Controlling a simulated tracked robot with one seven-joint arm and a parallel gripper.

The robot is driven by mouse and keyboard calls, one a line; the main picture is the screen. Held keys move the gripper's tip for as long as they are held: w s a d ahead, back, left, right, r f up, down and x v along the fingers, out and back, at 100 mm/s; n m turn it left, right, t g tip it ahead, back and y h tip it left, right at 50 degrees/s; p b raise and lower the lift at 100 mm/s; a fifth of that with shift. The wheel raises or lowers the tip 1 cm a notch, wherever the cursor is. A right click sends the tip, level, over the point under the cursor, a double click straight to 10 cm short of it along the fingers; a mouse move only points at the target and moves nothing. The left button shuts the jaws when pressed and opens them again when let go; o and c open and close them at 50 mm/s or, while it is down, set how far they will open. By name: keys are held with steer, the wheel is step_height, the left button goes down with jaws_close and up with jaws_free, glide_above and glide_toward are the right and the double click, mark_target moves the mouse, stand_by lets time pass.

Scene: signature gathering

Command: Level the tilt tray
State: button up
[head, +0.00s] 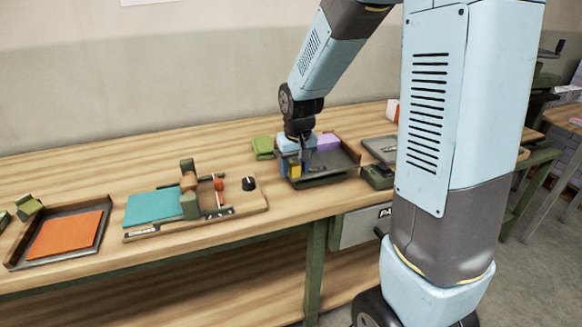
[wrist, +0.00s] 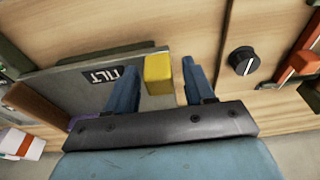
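The tilt tray (head: 338,161) is a grey tray with brown raised walls on the bench, right of centre in the head view. Its "TILT" label shows in the wrist view, on the grey plate (wrist: 78,101). A yellow block-like handle (wrist: 158,74) sits at the tray's edge; it also shows in the head view (head: 295,170). My gripper (wrist: 160,80) is open, with one blue finger on each side of the yellow handle and a small gap on both sides. In the head view my gripper (head: 296,152) is low over the tray's left end. The tray's exact tilt is hard to tell.
A purple stack (head: 327,142) lies at the tray's back. Green blocks (head: 263,147) stand to its left. A board with a black knob (head: 248,183) and teal sheet (head: 153,206) is further left, then a tray with an orange sheet (head: 64,235). Another grey tray (head: 379,148) is to the right.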

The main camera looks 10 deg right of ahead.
steer(key=shift+r, duration=0.6)
step_height(320, 180, up, 12)
steer(key=s, duration=0.2)
steer(key=shift+s+r, duration=0.15)
steer(key=shift+s, duration=0.15)
steer(key=shift+s+d, duration=0.1)
steer(key=shift+d, duration=0.05)
steer(key=s+d+r+t, duration=0.1)
steer(key=s+d+r, duration=0.1)
steer(key=s, duration=0.8)
steer(key=s+d+r+m+t, duration=0.1)
steer(key=s+d+r+t, duration=0.1)
steer(key=s, duration=0.7)
steer(key=shift+s+d+r, duration=0.35)
steer(key=shift+s+d, duration=0.05)
steer(key=shift+d, duration=0.25)
stand_by(0.6)
